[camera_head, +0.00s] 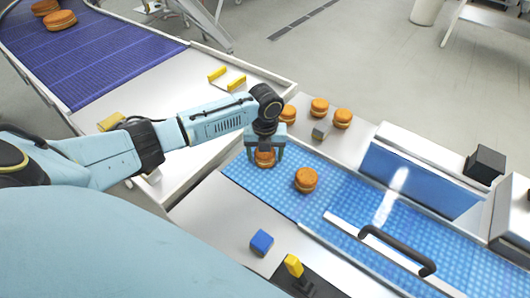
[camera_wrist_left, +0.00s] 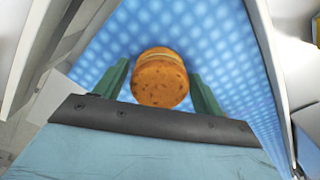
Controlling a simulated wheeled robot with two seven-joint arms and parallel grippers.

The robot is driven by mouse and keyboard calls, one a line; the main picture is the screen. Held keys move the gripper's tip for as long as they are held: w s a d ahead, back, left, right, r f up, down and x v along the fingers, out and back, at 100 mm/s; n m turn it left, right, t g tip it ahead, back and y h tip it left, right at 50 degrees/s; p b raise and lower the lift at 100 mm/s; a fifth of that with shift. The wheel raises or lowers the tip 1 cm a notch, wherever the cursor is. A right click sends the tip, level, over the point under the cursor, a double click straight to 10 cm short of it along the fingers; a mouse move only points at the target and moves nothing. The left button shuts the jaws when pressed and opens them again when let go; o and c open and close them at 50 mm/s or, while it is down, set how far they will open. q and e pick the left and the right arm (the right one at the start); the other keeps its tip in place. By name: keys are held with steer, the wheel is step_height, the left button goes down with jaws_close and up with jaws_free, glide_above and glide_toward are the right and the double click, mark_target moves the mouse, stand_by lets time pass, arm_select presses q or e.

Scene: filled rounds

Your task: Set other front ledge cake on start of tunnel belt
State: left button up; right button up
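My left gripper (camera_head: 265,157) points down over the near-left end of the blue tunnel belt (camera_head: 245,177). An orange-brown round filled cake (camera_head: 265,159) is between its fingers, at the start of the belt. In the left wrist view the cake (camera_wrist_left: 160,80) sits between the two green fingers, with a narrow gap on each side, so the gripper looks open around it. A second cake (camera_head: 306,180) rests farther along the belt. Several more cakes stand on the ledge behind the belt, including one (camera_head: 319,106) and another (camera_head: 342,118). My right gripper is not in view.
A tunnel with a blue panel (camera_head: 420,182) and a dark handle (camera_head: 398,250) stands on the right. A purple belt (camera_head: 100,55) with cakes is at upper left.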

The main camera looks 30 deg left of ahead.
arm_select(q)
steer(key=shift+o, duration=0.5)
steer(key=shift+r, duration=0.1)
step_height(320, 180, up, 12)
stand_by(0.4)
